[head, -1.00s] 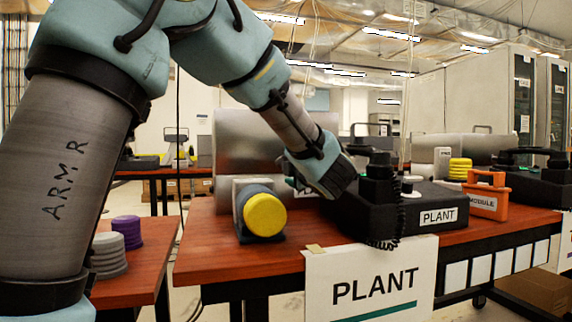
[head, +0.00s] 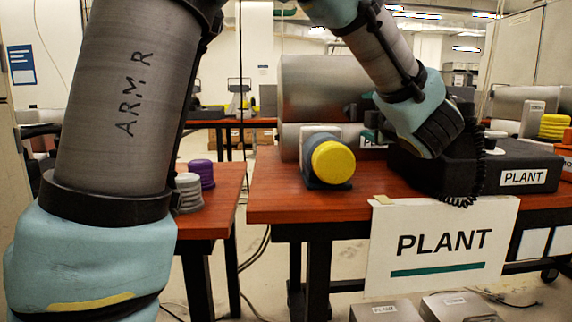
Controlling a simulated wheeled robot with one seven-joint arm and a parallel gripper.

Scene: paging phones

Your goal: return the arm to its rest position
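My arm, marked ARM R, crosses from the left and comes down over the red-brown table at the right. Its teal wrist (head: 412,105) ends in a dark part in front of the black PLANT phone (head: 525,165). My gripper (head: 372,128) shows only as a small dark green bit left of the wrist. The wrist hides the rest, so I cannot see its fingers' opening or whether it holds anything. The phone's coiled black cord (head: 475,165) hangs over the table's front edge. The wrist hides the phone's left part and its handset.
A yellow-capped cylinder (head: 332,162) lies left of the wrist, before a large metal cylinder (head: 310,88). A PLANT sign (head: 440,243) hangs at the table front. A side table holds purple (head: 202,174) and grey (head: 186,192) stacks. Open floor lies between the tables.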

